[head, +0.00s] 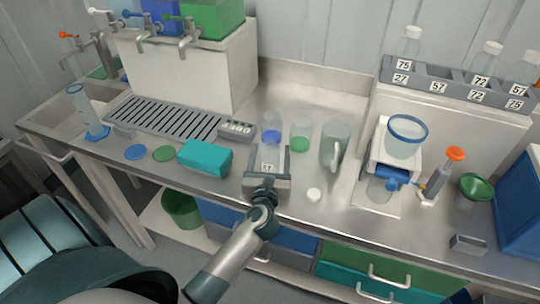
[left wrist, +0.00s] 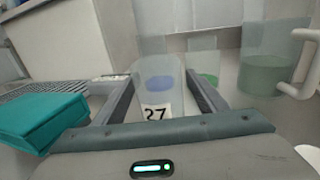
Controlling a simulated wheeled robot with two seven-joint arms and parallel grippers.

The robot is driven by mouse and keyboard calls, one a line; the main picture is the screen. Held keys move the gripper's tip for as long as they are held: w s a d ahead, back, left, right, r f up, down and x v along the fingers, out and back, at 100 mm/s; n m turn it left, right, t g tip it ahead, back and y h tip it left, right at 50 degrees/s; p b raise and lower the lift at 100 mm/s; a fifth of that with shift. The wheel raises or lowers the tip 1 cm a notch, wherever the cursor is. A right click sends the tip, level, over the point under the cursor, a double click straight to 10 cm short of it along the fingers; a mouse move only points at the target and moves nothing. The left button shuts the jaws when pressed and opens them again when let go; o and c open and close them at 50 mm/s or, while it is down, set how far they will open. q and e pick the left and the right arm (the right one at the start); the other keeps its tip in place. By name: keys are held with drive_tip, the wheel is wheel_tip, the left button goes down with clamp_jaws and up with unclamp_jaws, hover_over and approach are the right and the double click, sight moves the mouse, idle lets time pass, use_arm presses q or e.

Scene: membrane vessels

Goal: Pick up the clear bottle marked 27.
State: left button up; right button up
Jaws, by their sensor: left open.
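The clear bottle marked 27 (left wrist: 156,112) stands between the two fingers of my left gripper (left wrist: 161,84) in the left wrist view. Its white label faces my wrist, and a blue patch shows through or behind its clear wall. In the head view its label (head: 267,167) shows between the fingers of my left gripper (head: 268,153), low over the front of the steel bench. The jaws are open, with a finger on each side of the bottle. Whether a finger touches it I cannot tell. My right gripper is in neither view.
Close behind stand a vessel with blue (head: 272,137), one with green (head: 301,144) and a clear jug (head: 336,145). A teal box (head: 205,157) lies left; a small white cap (head: 313,195) lies right. A grey rack (head: 455,88) at back right holds bottles over numbered slots.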

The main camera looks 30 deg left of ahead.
use_arm(q)
drive_tip(key=shift+x, duration=0.95)
drive_tip(key=c, duration=1.1)
